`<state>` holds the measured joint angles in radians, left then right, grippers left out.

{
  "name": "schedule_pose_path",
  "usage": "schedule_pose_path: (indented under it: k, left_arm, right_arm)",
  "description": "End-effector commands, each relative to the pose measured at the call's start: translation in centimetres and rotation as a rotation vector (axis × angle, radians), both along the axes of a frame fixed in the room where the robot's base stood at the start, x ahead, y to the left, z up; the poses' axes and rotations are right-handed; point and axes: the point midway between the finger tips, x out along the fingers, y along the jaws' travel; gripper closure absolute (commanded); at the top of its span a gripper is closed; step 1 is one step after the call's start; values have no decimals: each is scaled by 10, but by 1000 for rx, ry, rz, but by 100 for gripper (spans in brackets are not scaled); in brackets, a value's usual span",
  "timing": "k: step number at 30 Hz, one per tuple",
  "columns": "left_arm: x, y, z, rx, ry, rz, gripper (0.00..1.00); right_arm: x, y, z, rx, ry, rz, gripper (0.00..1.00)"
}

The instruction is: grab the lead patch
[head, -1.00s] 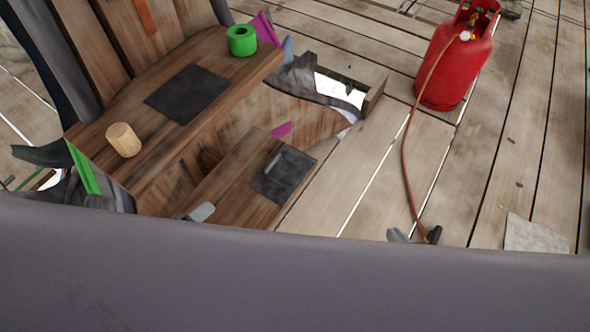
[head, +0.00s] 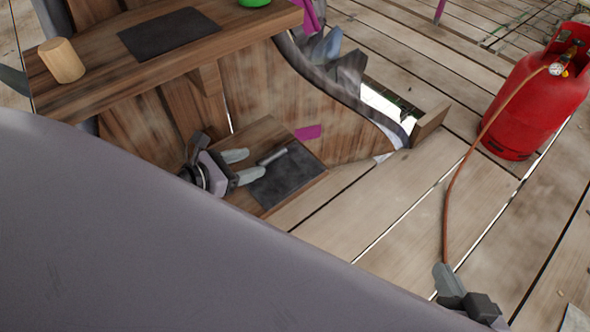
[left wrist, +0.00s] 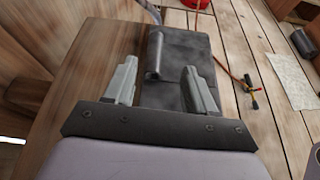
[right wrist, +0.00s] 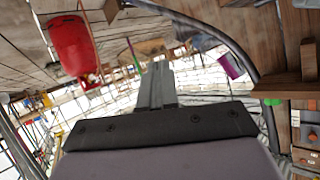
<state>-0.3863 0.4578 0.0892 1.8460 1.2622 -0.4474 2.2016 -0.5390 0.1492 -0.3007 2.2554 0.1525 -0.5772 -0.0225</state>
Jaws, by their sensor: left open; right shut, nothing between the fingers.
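A dark grey square sheet, apparently the lead patch (head: 290,178), lies on the lower wooden board, with a short grey bar (head: 272,156) on its upper face. Both also show in the left wrist view, the sheet (left wrist: 185,60) and the bar (left wrist: 155,55). A second dark sheet (head: 168,34) lies flat on the upper shelf. My left gripper (head: 243,166) is open beside the lower sheet, and the near end of the bar shows between its fingers (left wrist: 160,75), not gripped. My right gripper (head: 447,278) is shut and empty, away from the sheets; its fingers show together (right wrist: 158,68).
A wooden cylinder (head: 62,60) and a green ring-shaped item (head: 254,2) stand on the upper shelf (head: 100,78). A red gas bottle (head: 537,105) with a hose (head: 470,160) stands on the plank floor at right. The shelf rises behind the lower board (head: 250,138).

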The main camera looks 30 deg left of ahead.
Motion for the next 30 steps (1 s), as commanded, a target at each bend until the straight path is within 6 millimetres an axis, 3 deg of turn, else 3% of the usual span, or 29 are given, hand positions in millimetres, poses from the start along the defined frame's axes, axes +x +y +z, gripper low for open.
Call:
schedule_pose_path:
  k: [13, 22, 30]
  left_arm:
    - [27, -6, -12, -49, 9, 18, 45]
    - [60, -14, -24, -47, 10, 19, 45]
    - [67, -17, -25, -47, 13, 18, 45]
  right_arm:
    - [3, 9, -6, 53, -1, 16, 100]
    - [7, 23, -9, 139, 2, 41, 100]
    - [7, 26, -8, 159, 4, 48, 100]
